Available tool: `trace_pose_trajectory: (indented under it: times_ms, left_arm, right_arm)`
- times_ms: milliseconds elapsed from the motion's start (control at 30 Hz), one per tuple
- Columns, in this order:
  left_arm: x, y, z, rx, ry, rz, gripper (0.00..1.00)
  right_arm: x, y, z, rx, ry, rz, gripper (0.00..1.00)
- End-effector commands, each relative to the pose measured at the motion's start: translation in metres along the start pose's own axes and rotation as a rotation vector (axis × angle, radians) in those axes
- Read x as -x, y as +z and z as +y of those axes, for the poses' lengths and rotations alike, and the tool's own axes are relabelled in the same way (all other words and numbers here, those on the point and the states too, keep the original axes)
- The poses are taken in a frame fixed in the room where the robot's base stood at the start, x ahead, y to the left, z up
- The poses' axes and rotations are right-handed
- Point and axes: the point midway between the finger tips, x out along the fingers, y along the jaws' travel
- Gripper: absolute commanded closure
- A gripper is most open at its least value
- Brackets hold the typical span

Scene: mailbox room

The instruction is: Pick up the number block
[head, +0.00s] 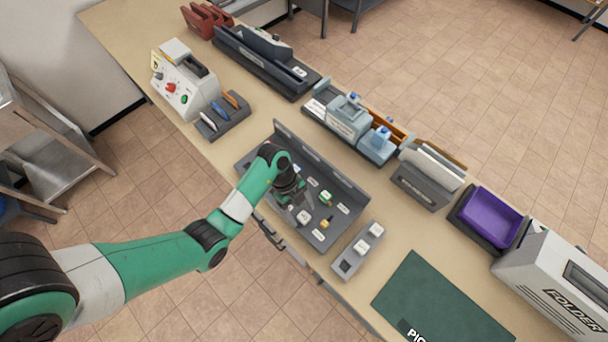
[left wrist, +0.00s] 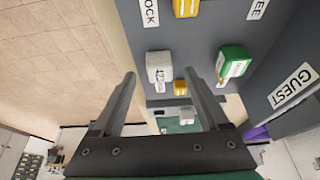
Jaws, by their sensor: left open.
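A white block (head: 304,216) with dark marks, which I take for the number block, sits in the dark grey compartment tray (head: 348,188). In the left wrist view the white block (left wrist: 160,67) shows ahead, between the lines of my two fingers. My left gripper (head: 289,194) is above the tray, just up and left of the block in the head view. In the left wrist view the gripper (left wrist: 163,75) is open, with nothing between its fingers. A green-and-white piece (left wrist: 233,63) and a small yellow piece (left wrist: 182,88) lie near the block. My right gripper is not in view.
A small grey holder (head: 343,268) with white blocks stands right of the tray. A green mat (head: 440,300) lies farther right. Blue-grey bins (head: 347,117) and a grey file holder (head: 424,183) stand behind the tray. A grey rack (head: 222,116) stands to the left.

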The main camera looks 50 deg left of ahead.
Motion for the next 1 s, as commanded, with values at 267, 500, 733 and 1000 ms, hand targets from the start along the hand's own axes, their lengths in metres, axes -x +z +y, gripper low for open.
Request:
trace_pose_trajectory:
  times_ms: [267, 500, 733, 1000]
  left_arm:
    - [-0.0178, -0.0001, 0.0007, 0.000, 0.000, -0.001, 0.22]
    - [-0.0174, 0.0001, 0.0007, 0.000, 0.000, -0.001, 0.51]
    - [-0.0173, 0.0001, 0.0006, 0.000, 0.000, -0.001, 0.93]
    - [-0.0172, 0.0001, 0.0006, 0.000, -0.001, -0.001, 1.00]
  right_arm:
    - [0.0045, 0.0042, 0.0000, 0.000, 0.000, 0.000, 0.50]
    - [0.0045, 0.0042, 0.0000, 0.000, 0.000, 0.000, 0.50]
    - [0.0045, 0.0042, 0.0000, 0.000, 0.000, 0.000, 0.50]
    - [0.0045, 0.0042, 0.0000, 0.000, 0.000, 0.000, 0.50]
